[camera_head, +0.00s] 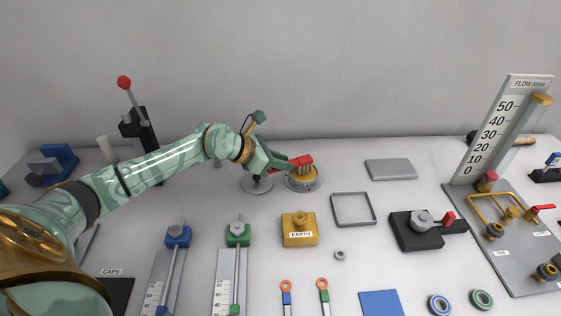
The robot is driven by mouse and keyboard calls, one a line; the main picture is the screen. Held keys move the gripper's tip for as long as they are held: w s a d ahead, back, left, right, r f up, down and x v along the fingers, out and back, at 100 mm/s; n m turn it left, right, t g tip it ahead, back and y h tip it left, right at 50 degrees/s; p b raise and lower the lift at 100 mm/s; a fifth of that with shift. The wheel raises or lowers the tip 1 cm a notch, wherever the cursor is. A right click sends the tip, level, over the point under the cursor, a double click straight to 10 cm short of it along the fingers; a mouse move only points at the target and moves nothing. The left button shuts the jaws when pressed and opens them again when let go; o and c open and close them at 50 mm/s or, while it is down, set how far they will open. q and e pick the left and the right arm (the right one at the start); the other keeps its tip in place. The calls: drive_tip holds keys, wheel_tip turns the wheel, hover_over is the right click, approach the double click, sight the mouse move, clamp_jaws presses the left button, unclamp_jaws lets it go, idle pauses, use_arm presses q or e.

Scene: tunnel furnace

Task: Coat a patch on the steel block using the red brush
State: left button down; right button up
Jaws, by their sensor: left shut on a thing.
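My left gripper (272,163) is shut on the red brush (302,161). The brush's red head is at or just above the yellow grease in a round grey pot (302,186), lettered GREASE in part. I cannot tell whether the bristles touch the grease. A flat grey block (390,169), which looks like the steel block, lies on the table to the right of the pot, and no coated patch shows on it. My right gripper is not in view.
A round grey stand (257,186) is beside the pot, below my gripper. An empty square grey frame (353,225) and a yellow EARTH block (299,240) lie in front. A black clamp base (414,243) with a red-tipped lever and a FLOW gauge (483,142) stand right.

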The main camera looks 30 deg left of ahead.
use_arm(q)
drive_tip(key=shift+r+p, duration=2.1)
drive_tip(key=shift+r, duration=1.1)
drive_tip(key=shift+f, duration=0.1)
